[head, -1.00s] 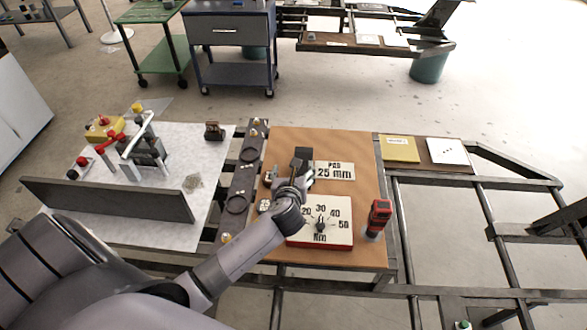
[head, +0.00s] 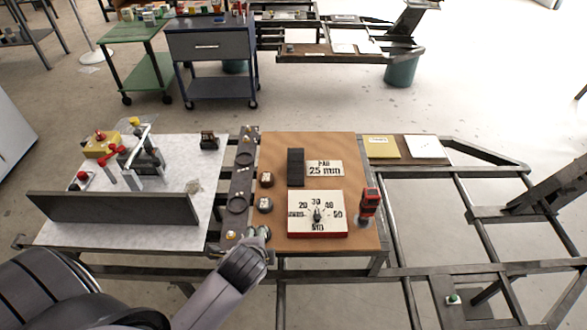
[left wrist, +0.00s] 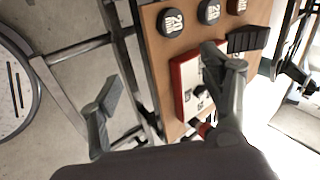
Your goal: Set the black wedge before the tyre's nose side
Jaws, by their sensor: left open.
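A long black block (head: 296,167) lies on the brown board beside a card reading 25 mm. It also shows in the left wrist view (left wrist: 248,38), where its face looks ribbed. I cannot tell if it is the wedge. A small dark piece (head: 209,140) stands at the back right of the pale table. I make out no tyre. My left gripper (head: 257,235) is at the front edge of the board, away from the block. In the left wrist view (left wrist: 165,82) its fingers are spread with nothing between them. My right gripper is out of view.
The brown board (head: 365,150) also bears a dial box (head: 316,222), a red-black tool (head: 369,207) and dark round pieces (head: 266,179). A grey upright plate (head: 112,208) fronts the pale table. An open metal frame (head: 455,172) lies right.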

